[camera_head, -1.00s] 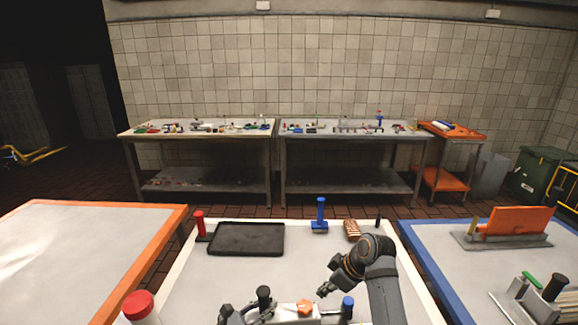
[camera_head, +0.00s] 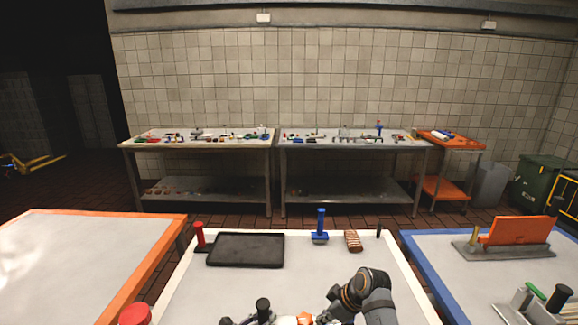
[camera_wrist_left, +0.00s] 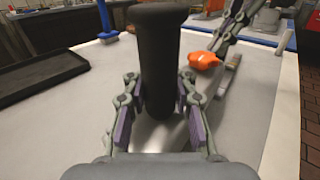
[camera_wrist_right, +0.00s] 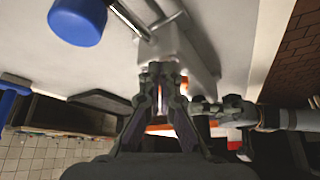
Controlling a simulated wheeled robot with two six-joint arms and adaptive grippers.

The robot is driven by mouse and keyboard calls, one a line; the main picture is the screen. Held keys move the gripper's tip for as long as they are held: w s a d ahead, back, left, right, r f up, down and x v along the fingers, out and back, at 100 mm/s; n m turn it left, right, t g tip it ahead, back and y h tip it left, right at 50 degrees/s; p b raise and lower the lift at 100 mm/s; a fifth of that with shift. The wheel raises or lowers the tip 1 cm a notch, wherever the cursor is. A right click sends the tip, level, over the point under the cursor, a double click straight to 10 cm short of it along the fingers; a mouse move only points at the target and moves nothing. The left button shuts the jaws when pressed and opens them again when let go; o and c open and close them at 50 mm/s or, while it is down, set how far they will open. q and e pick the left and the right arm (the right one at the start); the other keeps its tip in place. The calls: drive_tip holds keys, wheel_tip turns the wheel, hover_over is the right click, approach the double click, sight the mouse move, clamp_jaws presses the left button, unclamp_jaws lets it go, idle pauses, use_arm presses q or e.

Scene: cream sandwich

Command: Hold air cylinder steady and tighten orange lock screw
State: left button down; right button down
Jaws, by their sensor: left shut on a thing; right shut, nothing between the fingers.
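The air cylinder's black upright handle (camera_wrist_left: 160,65) stands between the fingers of my left gripper (camera_wrist_left: 158,112), which is shut on it. The handle's top (camera_head: 263,304) also shows at the bottom of the head view. The orange lock screw (camera_wrist_left: 205,60) is to the right of the handle in the left wrist view, and at the bottom edge of the head view (camera_head: 304,318). My right gripper (camera_wrist_right: 160,72) is shut and empty, close to the screw. I cannot tell whether its tips touch it. In the right wrist view the fingers hide most of the orange behind them.
A black tray (camera_head: 246,262), a red-handled piece (camera_head: 200,235), a blue-handled piece (camera_head: 320,224) and a brown ribbed block (camera_head: 353,240) stand at the table's far side. A blue-capped part (camera_wrist_right: 78,20) is near my right gripper. Bare tabletop (camera_head: 210,290) lies left of centre.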

drive_tip(key=shift+a, duration=0.35)
idle(0.3)
drive_tip(key=shift+s+a, duration=0.1)
drive_tip(key=shift+s, duration=0.1)
drive_tip(key=shift+s+a, duration=0.3)
drive_tip(key=shift+s, duration=0.3)
drive_tip(key=shift+s+a, duration=0.3)
drive_tip(key=shift+s, duration=0.05)
drive_tip(key=shift+a+r, duration=0.1)
drive_tip(key=shift+a, duration=0.1)
idle(0.3)
drive_tip(key=shift+s+d, duration=0.35)
wheel_tip(320, 180, up, 6)
drive_tip(key=shift+d+f, duration=0.1)
